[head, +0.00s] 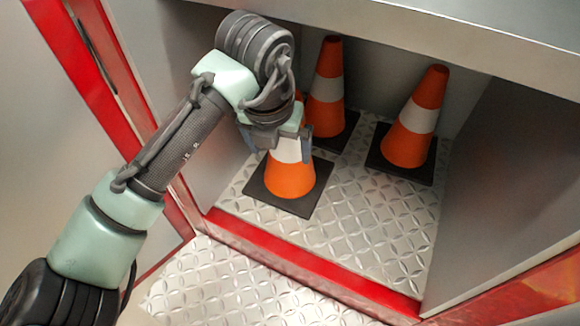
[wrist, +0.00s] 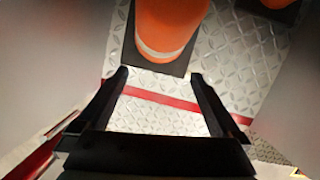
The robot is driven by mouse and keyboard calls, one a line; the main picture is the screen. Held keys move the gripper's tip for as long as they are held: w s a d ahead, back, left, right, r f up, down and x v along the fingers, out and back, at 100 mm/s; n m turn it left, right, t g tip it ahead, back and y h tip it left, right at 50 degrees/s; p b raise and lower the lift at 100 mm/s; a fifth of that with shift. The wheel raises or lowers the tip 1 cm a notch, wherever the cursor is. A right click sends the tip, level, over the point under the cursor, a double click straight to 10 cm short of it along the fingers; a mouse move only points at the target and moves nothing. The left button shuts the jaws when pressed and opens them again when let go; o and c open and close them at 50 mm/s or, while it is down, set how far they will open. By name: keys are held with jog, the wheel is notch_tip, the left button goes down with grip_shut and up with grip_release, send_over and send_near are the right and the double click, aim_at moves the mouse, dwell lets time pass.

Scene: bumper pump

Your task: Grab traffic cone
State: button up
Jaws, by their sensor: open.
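Three orange traffic cones with white bands stand upright on black square bases inside a compartment. The front cone (head: 290,182) is partly hidden by my gripper (head: 279,146), which overlaps its upper part in the head view. My gripper is open, with one finger showing on each side of the white band. In the wrist view, an orange cone (wrist: 168,22) with a pale band stands at the top of the picture, above the two spread fingertips (wrist: 160,76). Nothing shows between the fingers there except floor and a red strip. I cannot tell whether the gripper touches the cone.
A second cone (head: 326,90) stands behind the front one, and a third cone (head: 415,120) stands to the right. A grey shelf edge (head: 440,30) overhangs them. Grey walls close both sides. A red sill (head: 300,265) crosses the front; the patterned metal floor (head: 375,225) is clear at front right.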

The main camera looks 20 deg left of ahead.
jog(key=w+f+b, duration=0.1)
jog(key=w, duration=0.5)
dwell(0.3)
jog(key=shift+f, duration=0.1)
grip_shut()
dwell(0.4)
